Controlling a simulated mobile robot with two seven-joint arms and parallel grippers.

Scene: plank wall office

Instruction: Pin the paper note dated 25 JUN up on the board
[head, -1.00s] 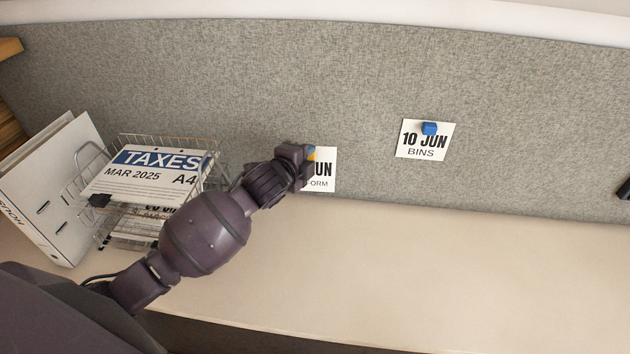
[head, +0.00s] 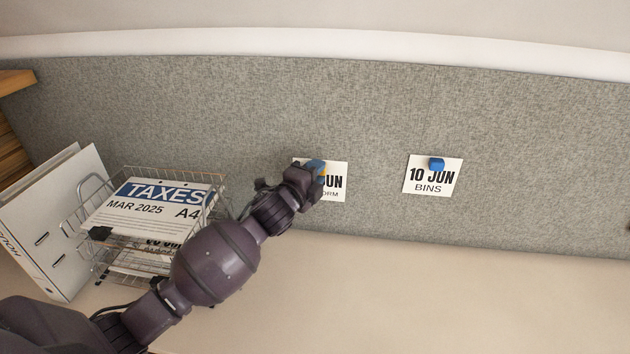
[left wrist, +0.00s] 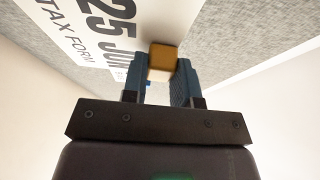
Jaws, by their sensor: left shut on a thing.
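The white note dated 25 JUN, TAX FORM (head: 333,187), is up against the grey board (head: 250,110), left of the middle. Its left part is partly hidden by my gripper. It also shows in the left wrist view (left wrist: 85,30), with its face readable. My left gripper (head: 319,170) is at the note's upper part, its blue fingers shut on a yellow-orange pin (left wrist: 163,57). The pin is in front of the note; whether its tip is in the board is hidden. My right gripper is not in view.
A second note, 10 JUN BINS (head: 430,185), hangs to the right under a blue pin (head: 436,164). A wire tray (head: 180,172) with papers marked TAXES and a white binder (head: 55,220) stand at the left. The desk (head: 420,300) is clear at the right.

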